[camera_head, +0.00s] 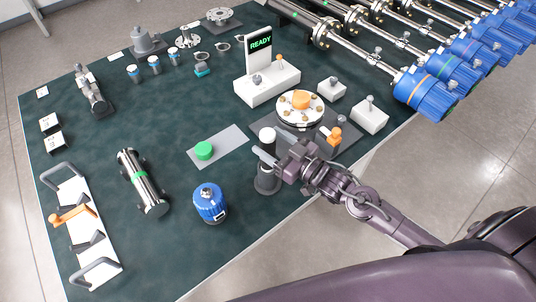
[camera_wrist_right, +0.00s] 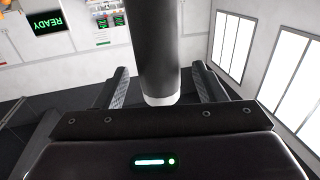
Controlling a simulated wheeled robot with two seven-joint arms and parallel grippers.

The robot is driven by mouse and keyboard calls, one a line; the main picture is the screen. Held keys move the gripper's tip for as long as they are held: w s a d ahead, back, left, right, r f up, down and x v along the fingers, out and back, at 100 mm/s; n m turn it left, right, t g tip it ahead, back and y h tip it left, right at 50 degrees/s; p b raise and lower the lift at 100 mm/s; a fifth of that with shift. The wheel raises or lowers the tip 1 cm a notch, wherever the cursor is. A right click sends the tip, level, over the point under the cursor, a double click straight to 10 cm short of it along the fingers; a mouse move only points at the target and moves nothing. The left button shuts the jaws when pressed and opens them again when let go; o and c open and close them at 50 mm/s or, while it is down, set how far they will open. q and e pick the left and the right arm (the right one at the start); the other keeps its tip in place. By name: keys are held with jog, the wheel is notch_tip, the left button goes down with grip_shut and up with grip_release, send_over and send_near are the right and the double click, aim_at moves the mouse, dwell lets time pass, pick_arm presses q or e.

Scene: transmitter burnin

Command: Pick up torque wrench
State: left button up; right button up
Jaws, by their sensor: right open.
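The torque wrench (camera_head: 267,136) appears to be the upright dark tool with a white rounded top, standing in a dark round holder (camera_head: 267,182) near the table's front edge. My right gripper (camera_head: 272,148) is open around its upper part, with one finger on each side. In the right wrist view the dark shaft (camera_wrist_right: 158,45) with a pale end stands between the two open fingers (camera_wrist_right: 160,78), with gaps visible on both sides. My left gripper is not in view.
A blue-capped canister (camera_head: 209,204) and a green button on a grey plate (camera_head: 232,140) stand left of the holder. A round flanged fixture (camera_head: 300,111) and an orange-topped piece (camera_head: 334,138) are close behind my right gripper. The dark table mat (camera_head: 100,150) has free room at left.

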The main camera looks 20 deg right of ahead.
aim_at(262, 136)
jog(key=x, duration=0.3)
jog(key=shift+w+a+f+p, duration=0.1)
jog(key=shift+w+a+p, duration=0.15)
jog(key=shift+p, duration=0.1)
jog(key=shift+d, duration=0.1)
jog(key=c, duration=1.1)
